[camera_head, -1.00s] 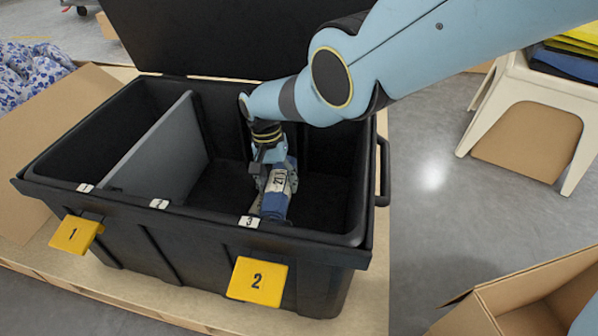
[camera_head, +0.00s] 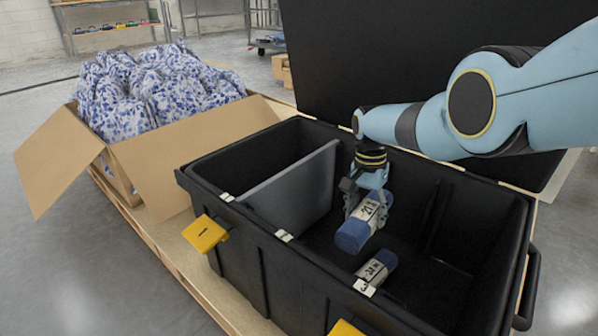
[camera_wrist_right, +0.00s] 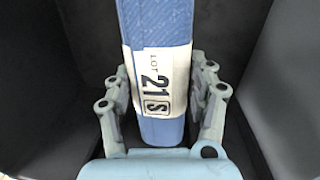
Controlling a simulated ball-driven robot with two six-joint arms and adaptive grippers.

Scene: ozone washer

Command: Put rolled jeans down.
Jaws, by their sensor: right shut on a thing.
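My right gripper (camera_head: 367,203) is shut on rolled jeans (camera_head: 355,232), a blue roll with a pale label band. In the right wrist view the roll (camera_wrist_right: 160,30) lies between both fingers (camera_wrist_right: 160,105), and its label reads "LOT 21 S". The roll is tilted inside the larger right compartment of the black bin (camera_head: 255,270), near the grey divider (camera_head: 296,188). I cannot tell whether it touches the floor. My left gripper is not in view.
The bin's right end has bare floor (camera_head: 440,285). Its black lid (camera_head: 400,70) stands open behind. A cardboard box (camera_head: 200,140) of blue-and-white patterned fabric (camera_head: 150,90) stands to the left.

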